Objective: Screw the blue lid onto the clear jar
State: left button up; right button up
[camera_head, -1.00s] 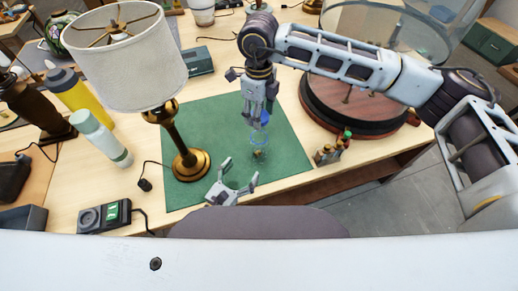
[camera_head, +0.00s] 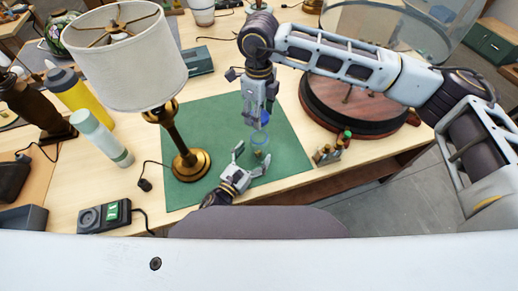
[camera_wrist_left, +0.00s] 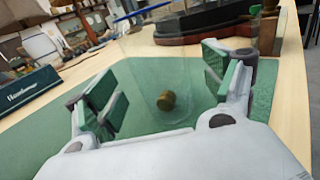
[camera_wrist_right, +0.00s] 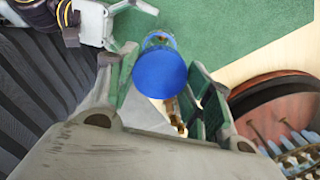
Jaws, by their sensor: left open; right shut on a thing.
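The clear jar (camera_head: 262,158) stands on the green mat, with a small brass piece (camera_wrist_left: 166,100) inside it. My left gripper (camera_head: 252,158) is open, with its fingers on either side of the jar; in the left wrist view the jar fills the space between the green pads. My right gripper (camera_head: 259,115) points down above the jar and is shut on the blue lid (camera_wrist_right: 160,73). The lid also shows in the head view (camera_head: 265,117), partly hidden by the fingers.
A round wooden base (camera_head: 345,115) with a glass cover is to the right, beside a small holder of parts (camera_head: 330,153). A power box (camera_head: 103,216) lies front left. The mat's front right is clear.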

aim_at(259, 146)
pick_arm(q)
jog(key=shift+x, duration=1.8)
jog(key=c, duration=1.5)
jog(key=shift+c, duration=0.2)
pick_arm(e)
jog(key=shift+f, duration=2.5)
jog(key=shift+f, duration=0.1)
jog(key=shift+f, duration=0.8)
jog(key=shift+f, duration=0.55)
